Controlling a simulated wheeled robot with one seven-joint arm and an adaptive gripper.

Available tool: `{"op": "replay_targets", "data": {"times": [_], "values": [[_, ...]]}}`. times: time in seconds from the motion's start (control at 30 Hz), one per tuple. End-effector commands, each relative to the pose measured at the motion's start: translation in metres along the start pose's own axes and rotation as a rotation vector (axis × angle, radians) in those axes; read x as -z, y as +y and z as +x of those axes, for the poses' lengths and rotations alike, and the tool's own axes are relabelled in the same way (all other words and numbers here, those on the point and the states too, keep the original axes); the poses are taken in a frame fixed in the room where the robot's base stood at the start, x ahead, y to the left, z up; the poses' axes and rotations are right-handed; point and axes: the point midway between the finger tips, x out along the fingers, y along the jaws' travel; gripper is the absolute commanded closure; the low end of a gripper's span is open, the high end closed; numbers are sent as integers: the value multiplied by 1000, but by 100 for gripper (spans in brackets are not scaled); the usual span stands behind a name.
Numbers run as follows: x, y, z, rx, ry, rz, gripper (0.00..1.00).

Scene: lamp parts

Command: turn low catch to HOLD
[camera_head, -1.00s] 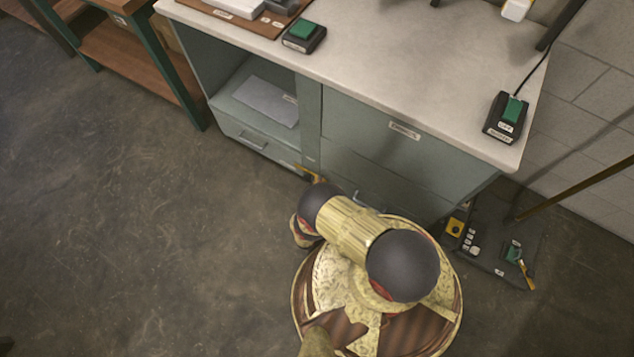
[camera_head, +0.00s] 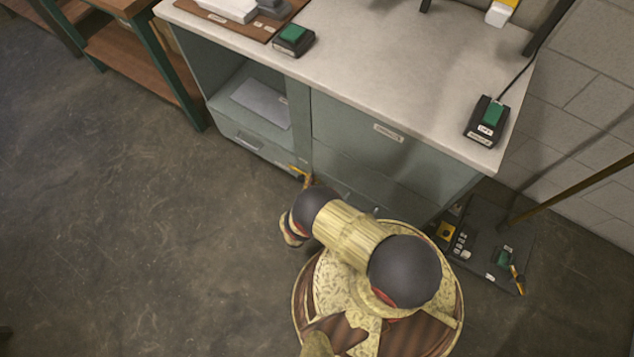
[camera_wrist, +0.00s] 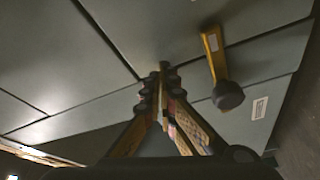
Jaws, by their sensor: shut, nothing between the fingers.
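The low catch (camera_wrist: 216,62) shows in the wrist view as a yellow lever with a dark round knob, on the grey cabinet front. My gripper (camera_wrist: 163,72) is shut and empty. Its fingertips are left of the lever in that picture, and I see a gap between them and it. I cannot read the small pale label on the lever or the one on the panel beside it, so the HOLD mark is not readable. In the head view a small yellow piece shows low on the cabinet, by the end of my arm; my arm hides most of that area.
The grey cabinet (camera_head: 375,160) has a pale worktop (camera_head: 390,75) carrying boxes with green tops. A dark floor mat (camera_head: 485,240) with small parts lies at right, near a slanted pole (camera_head: 570,195). Open floor is at left.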

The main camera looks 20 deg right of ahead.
Motion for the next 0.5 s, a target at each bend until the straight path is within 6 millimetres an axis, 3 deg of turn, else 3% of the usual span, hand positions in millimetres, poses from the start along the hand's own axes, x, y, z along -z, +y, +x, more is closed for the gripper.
{"op": "replay_targets", "data": {"times": [0.5], "values": [[11,-26,-69,4,5,-3,100]]}}
